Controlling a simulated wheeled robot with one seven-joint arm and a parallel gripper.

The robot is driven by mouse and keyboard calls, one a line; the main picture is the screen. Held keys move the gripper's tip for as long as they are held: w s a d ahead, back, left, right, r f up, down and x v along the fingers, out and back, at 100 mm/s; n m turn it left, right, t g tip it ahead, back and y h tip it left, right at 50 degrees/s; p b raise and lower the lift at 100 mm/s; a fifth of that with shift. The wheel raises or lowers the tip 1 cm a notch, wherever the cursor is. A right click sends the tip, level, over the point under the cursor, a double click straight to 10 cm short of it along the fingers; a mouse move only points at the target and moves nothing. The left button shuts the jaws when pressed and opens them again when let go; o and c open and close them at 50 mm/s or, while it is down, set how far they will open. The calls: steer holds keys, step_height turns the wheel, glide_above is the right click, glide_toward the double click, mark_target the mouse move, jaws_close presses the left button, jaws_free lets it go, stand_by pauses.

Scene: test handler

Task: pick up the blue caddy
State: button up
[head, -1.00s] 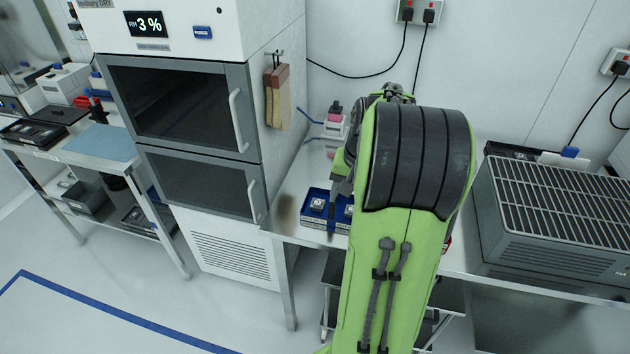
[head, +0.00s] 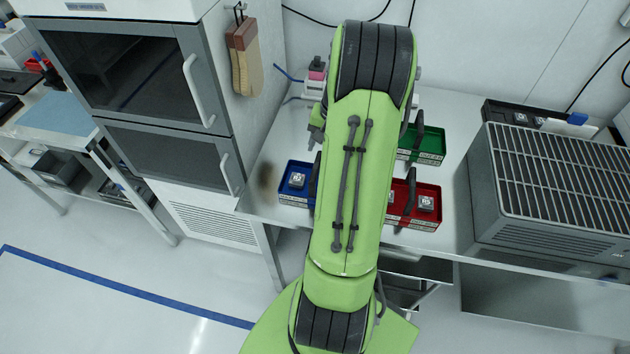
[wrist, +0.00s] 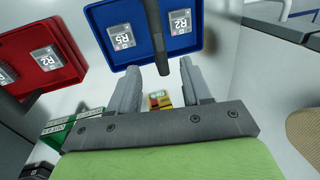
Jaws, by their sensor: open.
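The blue caddy (head: 284,184) sits on the bench left of my arm in the head view, partly hidden by the arm. It holds small labelled packages, and its dark upright handle (head: 314,176) shows beside the arm. In the wrist view the blue caddy (wrist: 192,42) is at the top, with two packages in it. Its handle (wrist: 155,38) reaches down in the picture to between my fingers. My gripper (wrist: 158,80) is open and empty, and I cannot tell whether it touches the handle.
A red caddy (head: 404,218) and a green caddy (head: 421,157) stand right of my arm. A grey vented machine (head: 520,222) is on the bench at the right. A tall cabinet (head: 146,150) stands at the left, with brushes (head: 244,58) hung on its side.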

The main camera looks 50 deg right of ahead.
mark_target(318, 161)
steer(key=f, duration=0.3)
steer(key=w+f, duration=0.1)
steer(key=f, duration=0.2)
steer(key=f+b, duration=0.1)
steer(key=f, duration=0.2)
steer(key=shift+w+a, duration=0.35)
steer(key=shift+a, duration=0.05)
jaws_close()
